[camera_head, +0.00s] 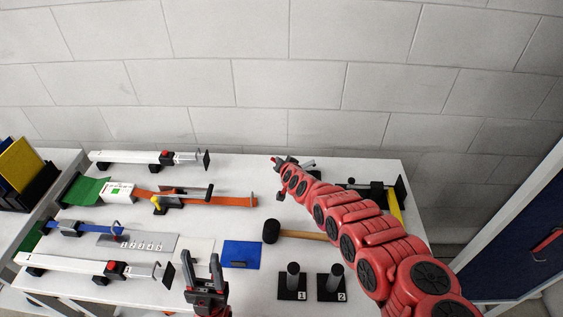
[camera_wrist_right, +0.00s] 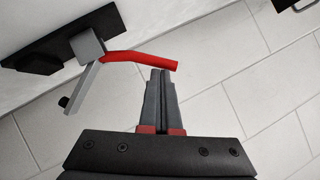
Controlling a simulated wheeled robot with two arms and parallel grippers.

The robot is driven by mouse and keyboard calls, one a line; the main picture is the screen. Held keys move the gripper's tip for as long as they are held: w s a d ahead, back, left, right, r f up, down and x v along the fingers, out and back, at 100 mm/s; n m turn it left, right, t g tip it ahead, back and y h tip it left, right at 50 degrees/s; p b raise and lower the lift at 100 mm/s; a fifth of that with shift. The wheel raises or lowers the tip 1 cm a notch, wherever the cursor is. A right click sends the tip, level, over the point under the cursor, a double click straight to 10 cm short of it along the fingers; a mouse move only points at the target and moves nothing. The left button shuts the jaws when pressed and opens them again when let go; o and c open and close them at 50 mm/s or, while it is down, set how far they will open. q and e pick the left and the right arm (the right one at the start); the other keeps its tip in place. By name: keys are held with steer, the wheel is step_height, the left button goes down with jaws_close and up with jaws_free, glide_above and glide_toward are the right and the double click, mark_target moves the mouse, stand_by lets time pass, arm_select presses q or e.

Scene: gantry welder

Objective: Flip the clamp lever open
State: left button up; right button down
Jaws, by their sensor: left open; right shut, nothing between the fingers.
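The clamp shows in the right wrist view with a grey metal block (camera_wrist_right: 88,45), a black base (camera_wrist_right: 45,52) and a grey arm ending in a black tip. Its red lever (camera_wrist_right: 138,60) sticks out to the right from the block. My right gripper (camera_wrist_right: 160,73) is shut and empty, with its fingertips right at the lever's outer part; I cannot tell if they touch. In the head view my right gripper (camera_head: 277,161) is at the table's far side, and my red arm hides most of the clamp. My left gripper (camera_head: 203,262) is open and empty at the table's front.
A mallet (camera_head: 271,231), a blue pad (camera_head: 241,254) and two black posts on numbered bases (camera_head: 292,287) lie on the white table (camera_head: 236,172). Orange and blue straps and white bars fill the left side. A block wall stands behind.

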steer(key=shift+a+f+n+h+b, duration=0.45)
steer(key=shift+a+f+b, duration=0.55)
steer(key=shift+b, duration=0.9)
steer(key=shift+f+b, duration=0.15)
steer(key=shift+b, duration=0.15)
